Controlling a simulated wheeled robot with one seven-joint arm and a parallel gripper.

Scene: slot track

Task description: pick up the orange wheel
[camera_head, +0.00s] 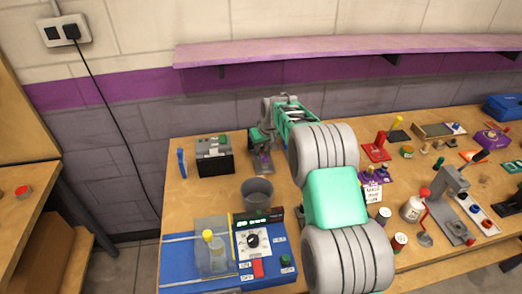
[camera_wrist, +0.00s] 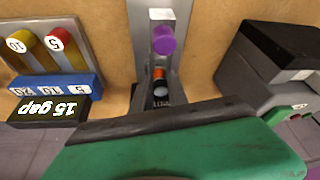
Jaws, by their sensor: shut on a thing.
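The orange wheel (camera_wrist: 159,73) is a small orange piece low in the slot of the grey upright track (camera_wrist: 138,62) in the wrist view. Much of it is hidden by dark parts around it. A purple round piece (camera_wrist: 163,40) sits higher in the picture on the same track. My gripper (camera_head: 263,148) is down at the track near the back left of the table in the head view. It is shut on the orange wheel, though its fingertips are hard to make out. I cannot tell whether the wheel is clear of the track.
A dark grey box (camera_head: 214,158) stands close left of my gripper. A grey cup (camera_head: 257,191) and a blue panel with a dial (camera_head: 266,262) are nearer the front. Many small items fill the table's right side.

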